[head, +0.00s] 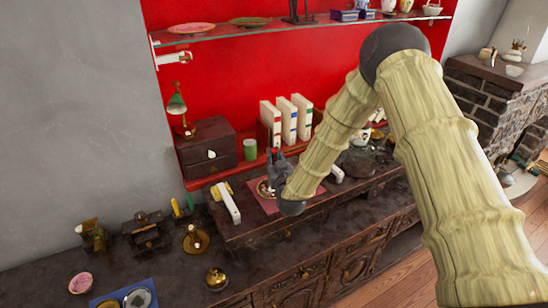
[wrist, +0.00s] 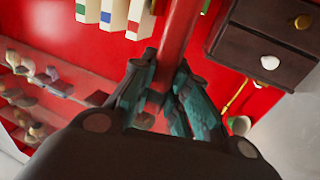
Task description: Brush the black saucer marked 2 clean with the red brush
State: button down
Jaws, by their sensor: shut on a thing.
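A small round dish (head: 263,188) sits on the red mat, partly behind my gripper. I cannot read a number on it, nor tell whether it is the black saucer marked 2.
White books (head: 289,120) and a dark drawer box (head: 208,147) stand behind my gripper. A white-handled item (head: 229,203) lies left of the mat. A brass pot (head: 216,278), a pink bowl (head: 80,283) and a blue mat (head: 107,298) are on the lower counter.

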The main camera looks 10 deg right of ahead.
jog(key=shift+f+b, duration=0.55)
jog(key=shift+f, duration=0.2)
jog(key=shift+w, duration=0.1)
